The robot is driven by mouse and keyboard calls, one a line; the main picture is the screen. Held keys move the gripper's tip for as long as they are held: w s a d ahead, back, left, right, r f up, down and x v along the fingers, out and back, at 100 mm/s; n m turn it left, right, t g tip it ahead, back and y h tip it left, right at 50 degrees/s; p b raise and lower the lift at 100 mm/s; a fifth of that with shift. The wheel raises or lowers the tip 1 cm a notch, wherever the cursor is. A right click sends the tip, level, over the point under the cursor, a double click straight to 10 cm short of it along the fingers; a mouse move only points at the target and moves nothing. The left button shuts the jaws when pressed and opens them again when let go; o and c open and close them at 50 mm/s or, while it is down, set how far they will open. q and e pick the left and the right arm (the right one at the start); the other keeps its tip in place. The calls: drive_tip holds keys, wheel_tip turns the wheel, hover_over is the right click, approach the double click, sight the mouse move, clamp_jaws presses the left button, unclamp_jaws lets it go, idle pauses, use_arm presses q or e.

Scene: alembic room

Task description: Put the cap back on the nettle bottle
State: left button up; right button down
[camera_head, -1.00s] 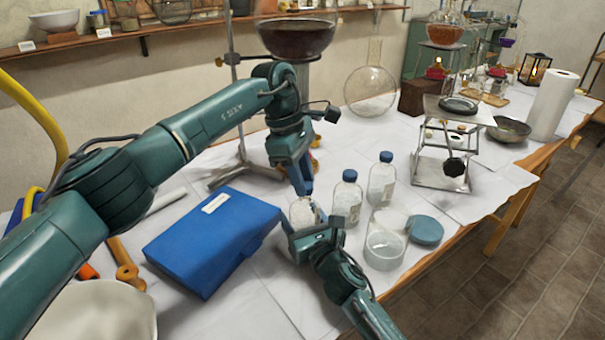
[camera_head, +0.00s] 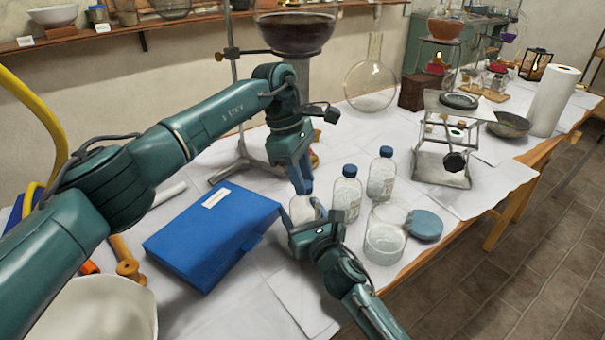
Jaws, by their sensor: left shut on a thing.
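A clear bottle (camera_head: 302,207) stands on the white-covered table, partly hidden between my two grippers. I take it for the nettle bottle, but no label is readable. My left gripper (camera_head: 303,187) points down over the bottle's top and is shut on a small blue cap, mostly hidden by the fingers. I cannot tell whether the cap touches the bottle neck. My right gripper (camera_head: 312,222) is low at the near side of the bottle; its fingers are too hidden to tell whether they grip it.
Two blue-capped bottles (camera_head: 346,198) (camera_head: 381,177) stand to the right. A glass jar (camera_head: 385,243) and a round teal lid (camera_head: 425,225) are near the front edge. A blue case (camera_head: 213,238) lies to the left. A metal stand (camera_head: 443,166) is farther right.

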use_arm(q)
drive_tip(key=m, duration=0.2)
drive_tip(key=m+g+y, duration=0.1)
drive_tip(key=m, duration=0.1)
drive_tip(key=shift+w+d+m, duration=0.15)
drive_tip(key=shift+m, duration=1.05)
drive_tip(key=o, duration=0.9)
drive_tip(key=shift+c, duration=0.2)
